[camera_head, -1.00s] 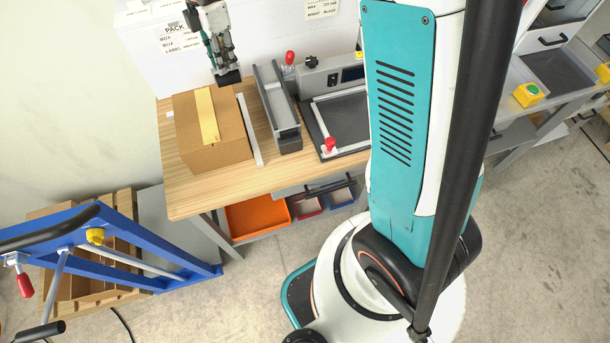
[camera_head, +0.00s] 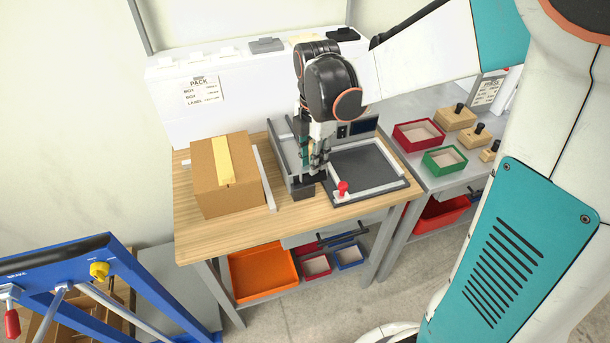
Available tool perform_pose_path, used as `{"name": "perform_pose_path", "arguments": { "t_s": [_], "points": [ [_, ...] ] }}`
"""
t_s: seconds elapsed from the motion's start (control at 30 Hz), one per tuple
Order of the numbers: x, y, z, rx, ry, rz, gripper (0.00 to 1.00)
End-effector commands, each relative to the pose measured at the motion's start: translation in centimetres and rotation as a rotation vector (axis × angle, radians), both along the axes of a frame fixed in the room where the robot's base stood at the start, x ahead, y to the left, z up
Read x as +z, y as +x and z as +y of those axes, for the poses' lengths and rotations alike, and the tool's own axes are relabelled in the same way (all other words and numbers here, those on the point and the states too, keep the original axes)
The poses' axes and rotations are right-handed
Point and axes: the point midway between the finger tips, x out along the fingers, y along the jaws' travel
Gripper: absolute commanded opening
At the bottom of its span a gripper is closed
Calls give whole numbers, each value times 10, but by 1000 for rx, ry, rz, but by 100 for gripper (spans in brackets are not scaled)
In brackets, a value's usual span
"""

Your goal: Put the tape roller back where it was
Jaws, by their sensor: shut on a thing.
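My gripper (camera_head: 317,159) points down over the front end of the grey channel fixture (camera_head: 287,158), to the right of the taped carton. It is shut on a small dark thing, which I take to be the tape roller (camera_head: 317,171). The roller is largely hidden by the fingers and dark parts around it. I cannot tell whether it touches the fixture. The closed brown carton (camera_head: 203,182) stands on the left of the wooden bench (camera_head: 222,240) with a yellow tape strip (camera_head: 223,160) along its top.
A black plate with a light frame and red knob (camera_head: 343,187) lies right of the channel. A white panel (camera_head: 225,110) stands behind. Orange (camera_head: 262,272) and smaller bins sit below. The grey side table holds red (camera_head: 419,134) and green trays (camera_head: 444,160). A blue frame (camera_head: 125,275) stands front left.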

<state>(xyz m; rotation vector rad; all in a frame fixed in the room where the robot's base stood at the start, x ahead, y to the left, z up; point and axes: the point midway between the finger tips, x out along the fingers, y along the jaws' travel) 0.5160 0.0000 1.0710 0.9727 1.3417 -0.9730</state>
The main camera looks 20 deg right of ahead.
Motion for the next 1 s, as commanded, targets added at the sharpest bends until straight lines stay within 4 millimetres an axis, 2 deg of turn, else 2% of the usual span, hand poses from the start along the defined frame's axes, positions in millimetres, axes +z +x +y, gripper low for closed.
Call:
{"name": "perform_pose_path", "arguments": {
  "t_s": [0.03,0.1,0.3,0.57,0.8,1.0],
  "points": [
    [-17,0,0,0,0,0,0],
    [-34,1,0,0,0,0,0],
    [-71,1,0,-1,0,0,0],
    [-87,0,0,-1,0,0,0],
    [-121,1,0,-1,0,0,0],
    [-124,0,0,-1,0,0,0]
  ]
}}
